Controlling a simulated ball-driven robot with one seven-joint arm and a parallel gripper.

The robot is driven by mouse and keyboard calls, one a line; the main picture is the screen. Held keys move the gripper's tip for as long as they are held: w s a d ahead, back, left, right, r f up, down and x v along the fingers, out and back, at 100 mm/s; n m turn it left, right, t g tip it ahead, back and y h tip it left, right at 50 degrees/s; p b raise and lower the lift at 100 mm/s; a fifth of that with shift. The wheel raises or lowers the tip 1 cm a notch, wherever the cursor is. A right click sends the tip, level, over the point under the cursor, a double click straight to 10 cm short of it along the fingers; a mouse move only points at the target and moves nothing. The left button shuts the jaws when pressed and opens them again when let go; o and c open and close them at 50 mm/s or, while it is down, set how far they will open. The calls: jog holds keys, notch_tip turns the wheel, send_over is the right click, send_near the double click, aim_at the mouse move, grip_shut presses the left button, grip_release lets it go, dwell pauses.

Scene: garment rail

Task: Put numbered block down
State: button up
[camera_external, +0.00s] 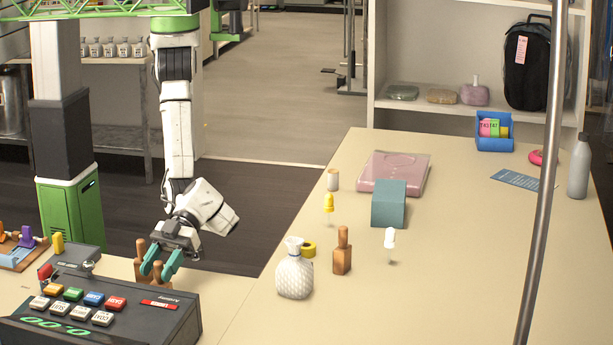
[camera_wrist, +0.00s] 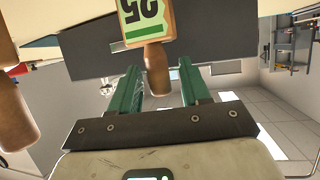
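The numbered block, wooden with a knob handle and a white-and-green label reading 25 (camera_wrist: 146,18), shows at the top of the wrist view. Its handle (camera_wrist: 156,70) points between the two green fingers of my gripper (camera_wrist: 160,88), with visible gaps on both sides. My gripper is open. In the external view my gripper (camera_external: 162,262) is low over the left counter, behind the dark register. Wooden blocks (camera_external: 155,274) stand at the fingers there, partly hidden by the fingers and the register.
Another wooden handle (camera_wrist: 14,112) is close on the left in the wrist view. The dark register (camera_external: 110,310) with coloured keys stands in front of my gripper.

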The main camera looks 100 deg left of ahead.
jog(key=shift+o, duration=0.2)
jog(key=shift+r, duration=0.15)
jog(key=b+v, duration=0.1)
jog(key=v, duration=1.1)
jog(key=shift+a, duration=0.1)
jog(key=w+a+f+n+t+y, duration=0.2)
jog(key=w+a+f+n+y, duration=0.15)
jog(key=a+f, duration=0.6)
jog(key=w+a+f+n+t+y, duration=0.2)
jog(key=w+a+f+n, duration=0.25)
jog(key=a+f, duration=0.45)
jog(key=s+a+f+n+y, duration=0.2)
jog(key=s+a+f+n, duration=0.1)
jog(key=a, duration=0.5)
jog(key=s+a+f+n+y, duration=0.3)
jog(key=s+a+n, duration=0.1)
jog(key=a, duration=0.4)
jog(key=s+a+f+n+g+y, duration=0.1)
jog(key=s+a+f+n+y, duration=0.1)
jog(key=a, duration=0.7)
jog(key=s+f+n, duration=0.1)
jog(key=n, duration=0.1)
jog(key=shift+s+f+n, duration=0.2)
jog(key=shift+s+n, duration=0.1)
jog(key=shift+s, duration=0.1)
